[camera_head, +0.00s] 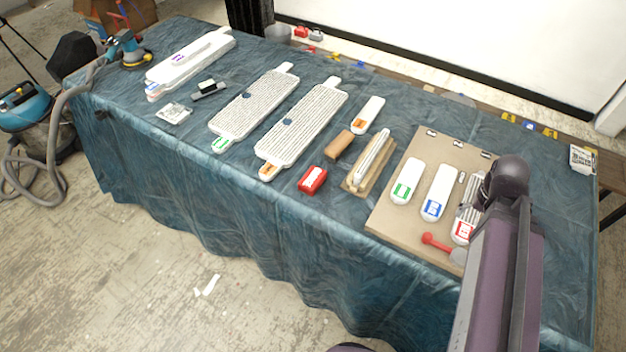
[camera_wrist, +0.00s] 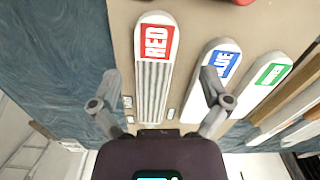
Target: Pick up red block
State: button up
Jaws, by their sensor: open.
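A rounded white block with a red label reading RED and grey ribs lies on a tan board. In the wrist view this red block (camera_wrist: 153,78) is between and ahead of the spread fingers of my gripper (camera_wrist: 159,92). My gripper is open and appears empty. In the head view the red-labelled end of the block (camera_head: 462,232) shows beside my arm, which partly hides it. My fingers cannot be made out clearly there. A separate small red box with a white label (camera_head: 312,180) lies on the cloth further left.
Similar white blocks with blue (camera_head: 439,192) and green (camera_head: 407,181) labels lie beside it on the tan board (camera_head: 386,222). A red-knobbed item (camera_head: 435,241) lies near the board's front edge. Long white panels (camera_head: 302,124) fill the table's middle. The blue cloth's front strip is clear.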

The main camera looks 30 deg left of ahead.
jog(key=w+a+n, duration=0.1)
jog(key=a+n, duration=0.2)
jog(key=a, duration=0.1)
jog(key=w+a+n, duration=0.2)
jog(key=a+n, duration=0.1)
jog(key=w+a+r+n+p, duration=0.1)
jog(key=a+n, duration=0.2)
jog(key=a, duration=0.1)
jog(key=shift+w+a, duration=0.15)
jog(key=shift+a, duration=0.15)
jog(key=w+a+n, duration=0.1)
jog(key=a+n, duration=0.7)
jog(key=a, duration=0.3)
notch_tip(320, 180, up, 2)
jog(key=r+n+p, duration=0.1)
jog(key=n+p, duration=0.2)
jog(key=n, duration=1.4)
send_over(313, 176)
jog(key=shift+a+f, duration=0.1)
jog(key=shift+f, duration=0.15)
jog(key=shift+f+b, duration=0.15)
jog(key=shift+b, duration=0.25)
notch_tip(313, 176, down, 8)
jog(key=b, duration=0.8)
jog(key=shift+f, duration=0.15)
